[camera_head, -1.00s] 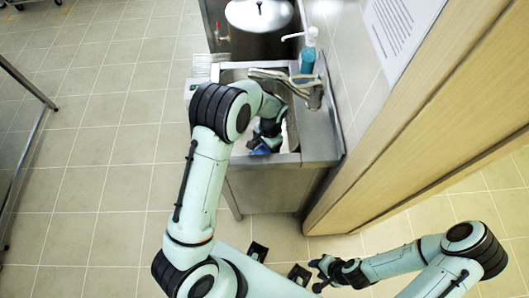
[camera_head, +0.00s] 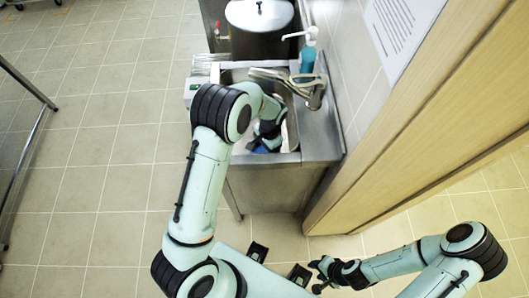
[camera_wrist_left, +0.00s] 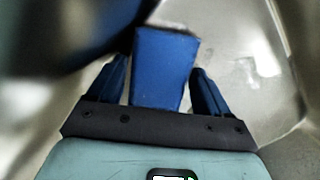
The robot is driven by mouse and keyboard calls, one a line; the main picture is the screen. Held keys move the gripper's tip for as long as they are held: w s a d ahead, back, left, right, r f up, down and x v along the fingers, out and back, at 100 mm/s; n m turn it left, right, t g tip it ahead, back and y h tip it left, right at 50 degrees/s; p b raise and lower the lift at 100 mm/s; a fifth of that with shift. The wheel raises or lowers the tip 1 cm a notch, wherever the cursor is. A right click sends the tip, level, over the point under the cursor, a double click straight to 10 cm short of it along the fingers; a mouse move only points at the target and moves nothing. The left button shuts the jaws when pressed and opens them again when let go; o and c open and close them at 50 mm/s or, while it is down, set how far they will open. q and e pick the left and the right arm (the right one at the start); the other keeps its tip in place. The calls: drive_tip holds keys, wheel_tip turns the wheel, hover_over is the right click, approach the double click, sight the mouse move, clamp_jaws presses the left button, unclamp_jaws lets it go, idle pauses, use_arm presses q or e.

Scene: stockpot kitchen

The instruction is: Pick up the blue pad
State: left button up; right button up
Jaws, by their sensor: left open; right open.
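The blue pad (camera_wrist_left: 163,68) stands out in the left wrist view as a blue block between the two fingers of my left gripper (camera_wrist_left: 165,85). A light gap shows on each side of it, so the fingers are apart from it. In the head view my left arm reaches down into the sink, and a bit of blue (camera_head: 262,147) shows beside the wrist; I cannot tell whether it is the pad or a finger. My right gripper (camera_head: 322,274) is open and empty at the lower right, over the floor.
The metal sink (camera_head: 316,146) has walls close around my left gripper. A faucet (camera_head: 290,82) arches over the basin, and a blue soap bottle (camera_head: 307,58) stands behind it. A wooden panel (camera_head: 400,150) rises on the right.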

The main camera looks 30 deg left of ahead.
sight(265, 151)
use_arm(q)
drive_tip(key=shift+c, duration=0.4)
drive_tip(key=c, duration=0.8)
drive_tip(key=shift+r, duration=0.5)
wheel_tip(265, 151, up, 20)
drive_tip(key=shift+f+p, duration=0.2)
drive_tip(key=shift+p, duration=0.6)
use_arm(e)
drive_tip(key=shift+w+r, duration=0.7)
drive_tip(key=shift+r, duration=0.35)
use_arm(q)
drive_tip(key=o, duration=0.4)
drive_tip(key=shift+c, duration=1.1)
